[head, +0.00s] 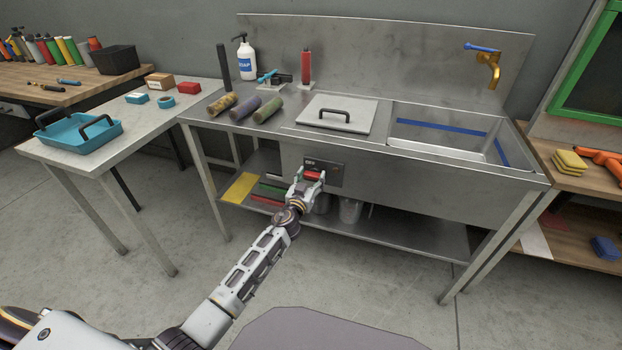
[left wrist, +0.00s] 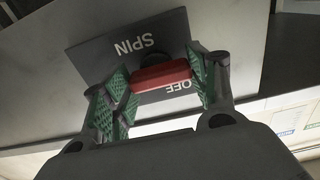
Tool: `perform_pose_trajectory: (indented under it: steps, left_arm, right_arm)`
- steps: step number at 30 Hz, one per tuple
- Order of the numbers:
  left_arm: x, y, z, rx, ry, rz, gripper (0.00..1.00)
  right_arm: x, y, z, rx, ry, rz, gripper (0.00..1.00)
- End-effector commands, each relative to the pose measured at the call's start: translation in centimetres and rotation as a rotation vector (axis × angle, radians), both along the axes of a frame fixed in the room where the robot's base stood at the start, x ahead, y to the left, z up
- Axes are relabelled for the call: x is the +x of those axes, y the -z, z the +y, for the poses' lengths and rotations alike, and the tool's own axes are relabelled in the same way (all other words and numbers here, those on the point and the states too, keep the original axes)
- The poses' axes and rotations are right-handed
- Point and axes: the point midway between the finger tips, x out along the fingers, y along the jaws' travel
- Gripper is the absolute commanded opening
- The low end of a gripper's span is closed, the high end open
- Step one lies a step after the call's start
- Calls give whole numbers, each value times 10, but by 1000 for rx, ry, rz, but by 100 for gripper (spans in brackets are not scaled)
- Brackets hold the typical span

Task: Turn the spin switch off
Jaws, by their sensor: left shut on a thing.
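The spin switch has a dark plate (left wrist: 115,48) lettered SPIN and OFF, upside down in the left wrist view, and a red handle (left wrist: 160,74). In the head view its panel (head: 337,180) is on the front of the steel sink unit, with the red handle (head: 312,175) at my gripper. My left gripper (head: 308,183) is shut on the red handle. In the left wrist view its green-padded fingers (left wrist: 163,88) are at the handle's two ends. The handle lies close to the OFF lettering, partly covering it. My right gripper is not in view.
The steel sink unit (head: 415,192) has a lid with a black handle (head: 333,116) and a basin on top. A lower shelf (head: 400,235) holds several items under the switch. A side table (head: 60,155) with a blue tray stands at the left. Bare floor lies in front.

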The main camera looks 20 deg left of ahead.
Motion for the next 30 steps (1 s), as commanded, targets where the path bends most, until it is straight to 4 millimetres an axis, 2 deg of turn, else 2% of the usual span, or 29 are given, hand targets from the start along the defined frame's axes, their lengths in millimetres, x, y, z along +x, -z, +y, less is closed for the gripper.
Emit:
perform_pose_trajectory:
  steps: [14, 30]
  left_arm:
    - [0, 0, 0, 98, 0, -3, 35]
    - [0, -1, -1, 409, 0, -15, 35]
  right_arm:
    - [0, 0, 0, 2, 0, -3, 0]
    - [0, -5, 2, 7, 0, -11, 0]
